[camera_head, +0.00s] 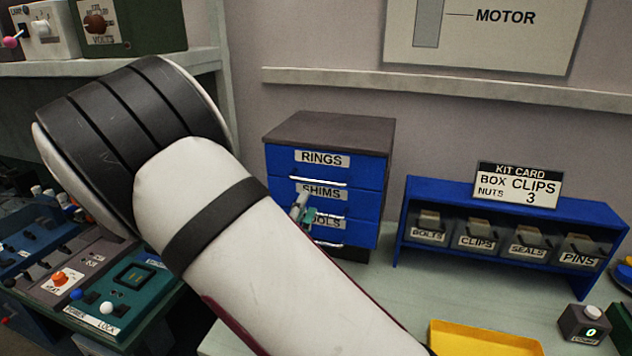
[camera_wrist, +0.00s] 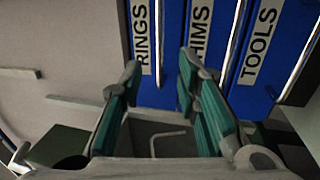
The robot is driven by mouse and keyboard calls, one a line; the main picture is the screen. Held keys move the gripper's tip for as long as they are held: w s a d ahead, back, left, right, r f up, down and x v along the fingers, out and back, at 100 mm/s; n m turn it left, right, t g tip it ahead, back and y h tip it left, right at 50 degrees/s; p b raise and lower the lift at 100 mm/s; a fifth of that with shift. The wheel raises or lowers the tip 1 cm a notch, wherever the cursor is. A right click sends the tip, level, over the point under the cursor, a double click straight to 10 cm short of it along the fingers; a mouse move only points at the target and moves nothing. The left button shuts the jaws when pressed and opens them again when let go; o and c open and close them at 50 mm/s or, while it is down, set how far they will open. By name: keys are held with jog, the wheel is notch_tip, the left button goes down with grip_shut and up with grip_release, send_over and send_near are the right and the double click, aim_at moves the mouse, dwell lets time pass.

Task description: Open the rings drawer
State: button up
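The rings drawer (camera_head: 285,165) is the top drawer of a blue cabinet with a dark top, and looks closed. Its silver handle (camera_head: 320,181) runs below the RINGS label. In the wrist view, turned sideways, the rings handle (camera_wrist: 159,45) appears between the two fingertips of my gripper (camera_wrist: 160,68). The fingers are teal-padded, apart, with nothing held. In the head view my gripper (camera_head: 305,208) overlaps the shims and tools drawers; my arm hides part of the cabinet's lower left. I cannot tell the gap between fingertips and handle.
The shims drawer (camera_head: 352,201) and tools drawer (camera_head: 358,234) sit below, both looking closed. A blue rack (camera_head: 410,200) with labelled bins stands to the right, with a kit card on top. A yellow tray (camera_head: 480,340) lies in front. Control panels are at left.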

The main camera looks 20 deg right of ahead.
aim_at(316, 182)
jog(key=x, duration=0.9)
jog(key=shift+w+d+p, duration=0.1)
jog(key=shift+d+p, duration=0.05)
jog(key=shift+p, duration=0.15)
grip_shut()
